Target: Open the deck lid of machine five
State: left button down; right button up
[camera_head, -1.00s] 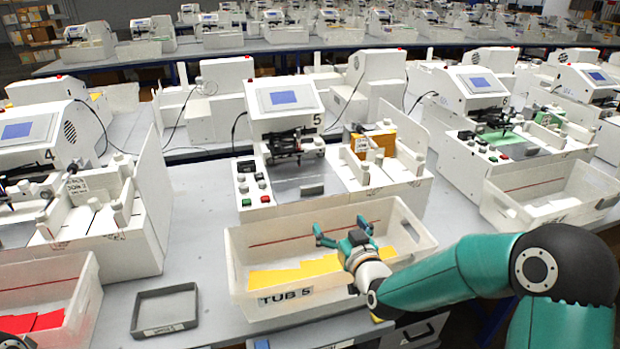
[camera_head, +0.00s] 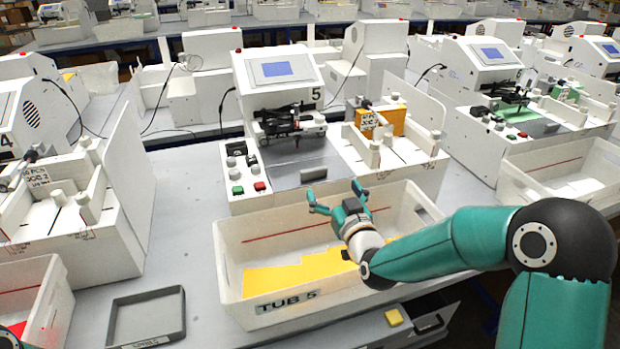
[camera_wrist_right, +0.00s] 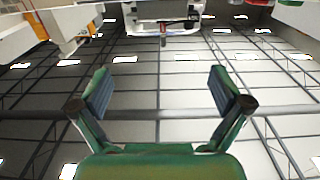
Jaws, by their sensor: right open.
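Machine five (camera_head: 277,70) stands in the middle of the head view, with "5" on its side. Its deck lid (camera_head: 290,176) is a grey plate lying flat and closed at the front, with a dark grey handle bar (camera_head: 313,173) near its front edge. My right gripper (camera_head: 335,196) is open and empty, above the back part of the tub and just in front of the handle, apparently not touching it. The right wrist view shows its two spread fingers (camera_wrist_right: 160,95) with nothing between them. My left gripper is not in view.
Tub 5 (camera_head: 285,306), holding yellow sheets, stands in front of the machine under my right arm. Green and red buttons (camera_head: 249,188) sit left of the lid. An orange block (camera_head: 392,119) stands on the right. An empty grey tray (camera_head: 147,318) lies at the front left.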

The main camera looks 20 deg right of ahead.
aim_at(315, 172)
jog(key=w+f, duration=0.1)
jog(key=w, duration=0.2)
jog(key=w+p, duration=0.1)
jog(key=w, duration=0.3)
jog(key=w+f, duration=0.1)
jog(key=w, duration=0.3)
jog(key=shift+w+a+f, duration=0.2)
jog(key=shift+a+f, duration=0.1)
jog(key=shift+w+f+p, duration=0.1)
jog(key=shift+w+p, duration=0.25)
jog(key=shift+w, duration=0.2)
